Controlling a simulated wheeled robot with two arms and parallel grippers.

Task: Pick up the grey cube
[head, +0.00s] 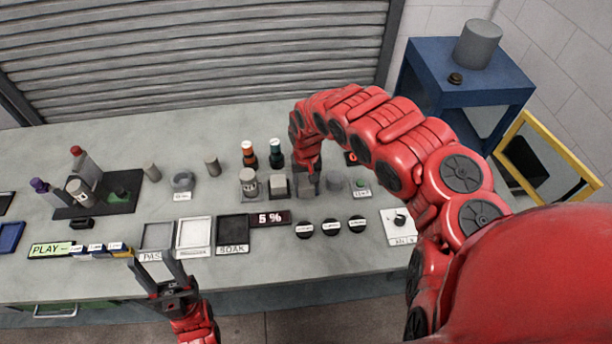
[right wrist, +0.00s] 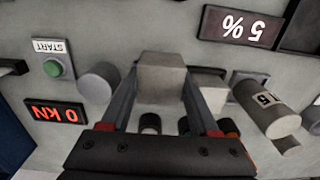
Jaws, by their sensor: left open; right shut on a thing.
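The grey cube (right wrist: 162,76) is between the two fingers of my right gripper (right wrist: 160,92) in the right wrist view, and the gripper is shut on it. In the head view my right gripper (head: 307,178) points down at the workbench, and the arm and fingers largely hide the cube. I cannot tell whether the cube touches the bench or is just above it. My left gripper (head: 150,258) is open and empty over the bench's front edge, far to the left of the cube.
A grey cylinder (head: 335,180) stands close right of the right gripper. A light block (head: 279,185) and a labelled cylinder (head: 248,182) stand close left. Orange-topped (head: 248,153) and teal-topped (head: 276,153) bottles stand behind. Black knobs (head: 331,226) and a 5 % display (head: 271,219) lie in front.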

